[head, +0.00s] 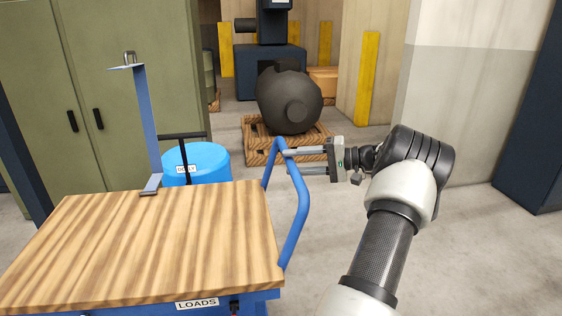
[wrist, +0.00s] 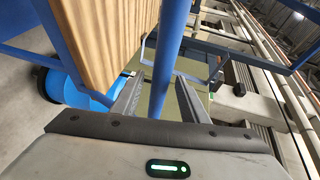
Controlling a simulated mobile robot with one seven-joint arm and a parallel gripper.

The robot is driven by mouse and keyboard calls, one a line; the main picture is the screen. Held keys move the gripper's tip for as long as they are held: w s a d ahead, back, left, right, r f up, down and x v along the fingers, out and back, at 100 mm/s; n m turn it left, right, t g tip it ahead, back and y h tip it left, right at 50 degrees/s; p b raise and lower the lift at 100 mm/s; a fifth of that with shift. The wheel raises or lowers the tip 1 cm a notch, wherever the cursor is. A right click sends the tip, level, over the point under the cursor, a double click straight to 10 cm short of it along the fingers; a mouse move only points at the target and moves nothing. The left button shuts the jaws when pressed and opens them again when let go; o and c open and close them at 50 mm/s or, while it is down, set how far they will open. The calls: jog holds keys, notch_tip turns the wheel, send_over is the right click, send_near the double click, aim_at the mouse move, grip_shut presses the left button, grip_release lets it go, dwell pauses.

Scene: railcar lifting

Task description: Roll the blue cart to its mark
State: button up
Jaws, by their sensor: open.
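The blue cart has a wooden deck (head: 150,240), a label reading LOADS on its front edge, and a blue tube handle (head: 302,205) at its right end. My gripper (head: 289,161) is open at the upper part of this handle, reaching in from the right. In the wrist view the handle tube (wrist: 172,50) passes between the two open fingers (wrist: 165,98), with the wooden deck (wrist: 105,35) to its left. I cannot tell whether either finger touches the tube. The cart's wheels are hidden, and I see no floor mark in either view.
A blue drum-shaped thing (head: 208,158) with a small label and a black bar stands behind the cart. A green cabinet (head: 110,90) is at the back left. A dark rounded casting (head: 290,98) sits on a wooden pallet (head: 262,145). Floor at right is clear.

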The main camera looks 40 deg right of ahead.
jog(key=p+v, duration=0.1)
jog(key=v, duration=1.1)
jog(key=shift+p, duration=0.3)
jog(key=shift+r, duration=0.1)
